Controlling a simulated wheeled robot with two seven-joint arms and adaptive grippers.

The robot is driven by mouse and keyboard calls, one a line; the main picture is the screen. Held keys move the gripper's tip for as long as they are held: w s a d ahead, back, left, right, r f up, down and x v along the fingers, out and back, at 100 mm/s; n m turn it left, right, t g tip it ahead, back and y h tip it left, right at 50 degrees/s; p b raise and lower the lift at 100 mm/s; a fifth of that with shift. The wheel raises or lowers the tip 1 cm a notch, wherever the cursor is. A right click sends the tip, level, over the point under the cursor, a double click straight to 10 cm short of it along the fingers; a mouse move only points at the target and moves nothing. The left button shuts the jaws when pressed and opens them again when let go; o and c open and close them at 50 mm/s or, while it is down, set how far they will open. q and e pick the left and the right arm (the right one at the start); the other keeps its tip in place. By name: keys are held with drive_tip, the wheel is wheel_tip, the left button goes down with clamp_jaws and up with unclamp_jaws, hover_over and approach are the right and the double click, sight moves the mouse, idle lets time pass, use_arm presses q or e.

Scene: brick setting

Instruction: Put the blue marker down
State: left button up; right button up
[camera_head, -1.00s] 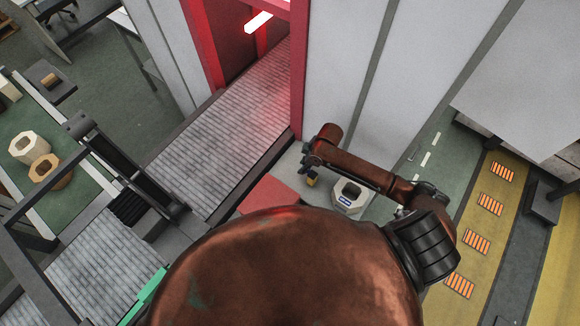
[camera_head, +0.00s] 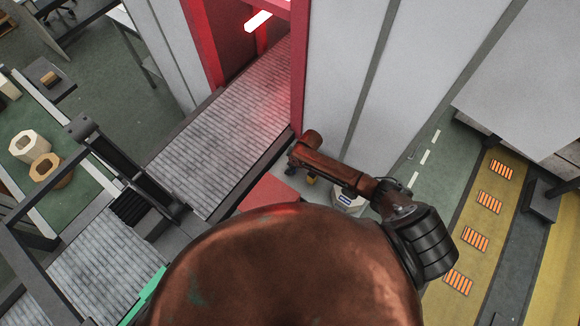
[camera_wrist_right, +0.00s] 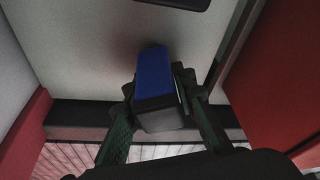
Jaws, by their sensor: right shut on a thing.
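The blue marker (camera_wrist_right: 153,75) is a blocky blue piece with a dark grey end. In the right wrist view it sits between the two fingers of my right gripper (camera_wrist_right: 160,103), which is shut on it. A pale flat surface lies behind it; I cannot tell whether the marker touches it. In the head view my right arm reaches in from the right, with its wrist near the base of the red post; the marker cannot be made out there. My left gripper is not in view.
A white container (camera_head: 346,200) is partly hidden under my right arm. A red post (camera_head: 298,70) and grey wall panels (camera_head: 345,60) stand behind. A grey brick-patterned belt (camera_head: 215,135) runs on the left.

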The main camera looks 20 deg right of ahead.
drive_tip(key=o, duration=0.8)
drive_tip(key=shift+f, duration=0.1)
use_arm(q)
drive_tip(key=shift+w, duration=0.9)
use_arm(e)
drive_tip(key=shift+o, duration=0.6)
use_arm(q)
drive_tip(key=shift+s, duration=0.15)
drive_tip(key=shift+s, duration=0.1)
use_arm(e)
drive_tip(key=shift+r, duration=0.3)
use_arm(q)
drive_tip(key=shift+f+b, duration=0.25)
drive_tip(key=shift+b, duration=0.05)
use_arm(e)
drive_tip(key=v, duration=1.1)
drive_tip(key=shift+r, duration=0.35)
drive_tip(key=shift+d, duration=0.1)
